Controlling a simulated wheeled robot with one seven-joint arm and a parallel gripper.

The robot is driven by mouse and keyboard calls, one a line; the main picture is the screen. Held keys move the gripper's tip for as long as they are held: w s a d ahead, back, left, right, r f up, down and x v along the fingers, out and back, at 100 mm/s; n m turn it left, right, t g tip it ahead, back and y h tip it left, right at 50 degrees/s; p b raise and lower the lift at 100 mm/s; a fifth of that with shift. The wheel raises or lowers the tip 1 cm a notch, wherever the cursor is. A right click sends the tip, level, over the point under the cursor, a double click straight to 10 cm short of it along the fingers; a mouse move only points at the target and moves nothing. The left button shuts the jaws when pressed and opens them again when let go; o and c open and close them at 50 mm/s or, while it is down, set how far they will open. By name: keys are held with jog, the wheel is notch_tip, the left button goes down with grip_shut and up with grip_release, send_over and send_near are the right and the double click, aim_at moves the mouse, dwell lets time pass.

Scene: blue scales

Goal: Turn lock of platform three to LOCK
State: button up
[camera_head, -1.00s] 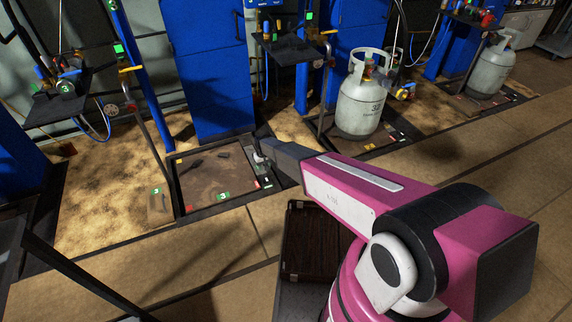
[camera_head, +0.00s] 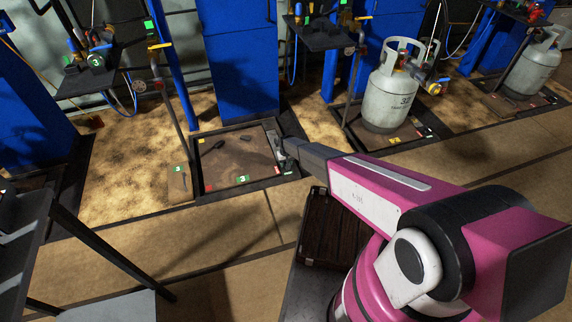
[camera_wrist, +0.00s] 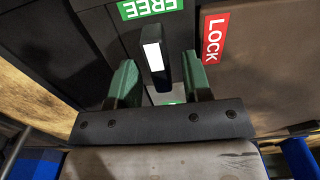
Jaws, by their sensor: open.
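Platform three (camera_head: 225,174) is a framed brown plate on the floor, with green "3" tags near it. My gripper (camera_head: 280,153) is over its right edge in the head view. In the wrist view my gripper (camera_wrist: 158,62) has two green fingers spread apart. The black lock handle (camera_wrist: 153,76), with a white stripe, stands between the fingers, with visible gaps on both sides. The handle's far end points toward the green FREE label (camera_wrist: 150,8). The red LOCK label (camera_wrist: 213,38) is to the right of the handle. Contact depth cannot be told.
A grey gas cylinder (camera_head: 390,95) stands on the neighbouring platform to the right, and another (camera_head: 535,68) farther right. A brown case (camera_head: 326,230) lies below my arm. A valve post (camera_head: 172,110) rises at the platform's left. Open floor lies in front.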

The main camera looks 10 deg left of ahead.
jog(key=shift+f, duration=0.25)
grip_shut()
jog(key=shift+m, duration=0.4)
jog(key=m, duration=1.7)
jog(key=shift+m, duration=0.3)
